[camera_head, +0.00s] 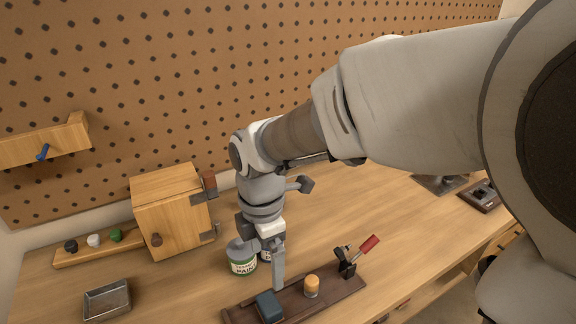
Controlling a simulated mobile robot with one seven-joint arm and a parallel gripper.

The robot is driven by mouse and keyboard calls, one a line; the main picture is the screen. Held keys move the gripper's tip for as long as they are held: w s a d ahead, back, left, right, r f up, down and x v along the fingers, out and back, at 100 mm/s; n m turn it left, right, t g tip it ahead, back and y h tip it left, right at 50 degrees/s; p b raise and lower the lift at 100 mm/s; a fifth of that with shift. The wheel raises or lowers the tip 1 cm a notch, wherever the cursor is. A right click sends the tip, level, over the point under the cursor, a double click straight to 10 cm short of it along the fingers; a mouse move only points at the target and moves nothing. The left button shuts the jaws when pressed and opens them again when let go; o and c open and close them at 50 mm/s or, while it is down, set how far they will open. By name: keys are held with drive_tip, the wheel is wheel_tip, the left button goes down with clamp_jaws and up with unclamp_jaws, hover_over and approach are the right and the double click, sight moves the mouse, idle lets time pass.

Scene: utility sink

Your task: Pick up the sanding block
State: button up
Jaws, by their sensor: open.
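A dark blue block (269,307), which looks like the sanding block, sits on the dark wooden board (340,288) near the bottom of the head view. My gripper (277,268) points down just above and behind the block, apart from it as far as I can see. It is open and nothing shows between its fingers. One long grey finger is clear; the other is mostly hidden by the gripper body.
A small orange-topped cylinder (312,286) and a red-handled clamp (348,262) stand on the board right of the block. A labelled paint can (242,263) is close behind my gripper. A wooden box (170,215) and metal tray (107,300) are left.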

sight(269, 302)
wheel_tip(269, 302, down, 15)
drive_tip(key=shift+w+a+r+b, duration=0.1)
drive_tip(key=shift+w+b, duration=0.05)
drive_tip(key=shift+b, duration=0.8)
drive_tip(key=c, duration=1.5)
drive_tip(key=shift+r, duration=0.15)
